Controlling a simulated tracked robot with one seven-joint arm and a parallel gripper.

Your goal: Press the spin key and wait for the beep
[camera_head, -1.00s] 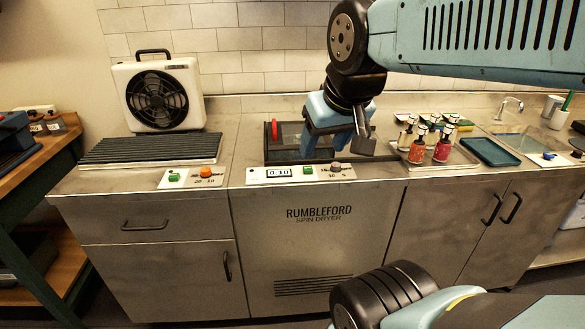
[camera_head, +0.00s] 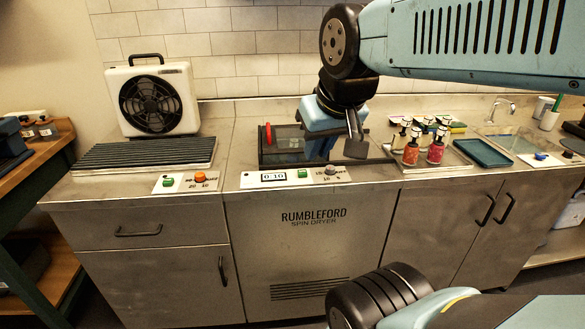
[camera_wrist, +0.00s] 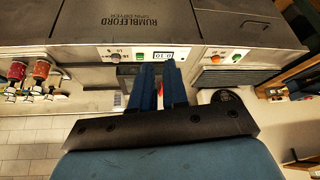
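The spin dryer's control panel (camera_head: 250,181) runs along the front edge of the steel counter. It has a display (camera_head: 273,177) reading 0:10, a green key (camera_head: 303,174) to its right and a grey knob (camera_head: 330,171) beyond that. My gripper (camera_head: 319,152) is above the dryer's top, behind the panel, partly hidden by my wrist. In the wrist view, which is upside down, my blue fingers (camera_wrist: 161,64) point toward the panel with a narrow gap and nothing held between them. The green key (camera_wrist: 140,56) and display (camera_wrist: 164,54) show just beyond the fingertips. I see no contact.
A second panel with a green key (camera_head: 168,182) and orange knob (camera_head: 200,178) sits left, before a ribbed rack (camera_head: 145,153) and fan (camera_head: 152,100). Red bottles (camera_head: 411,152) and a teal tray (camera_head: 483,153) stand right. The dryer's red handle (camera_head: 268,133) is behind the panel.

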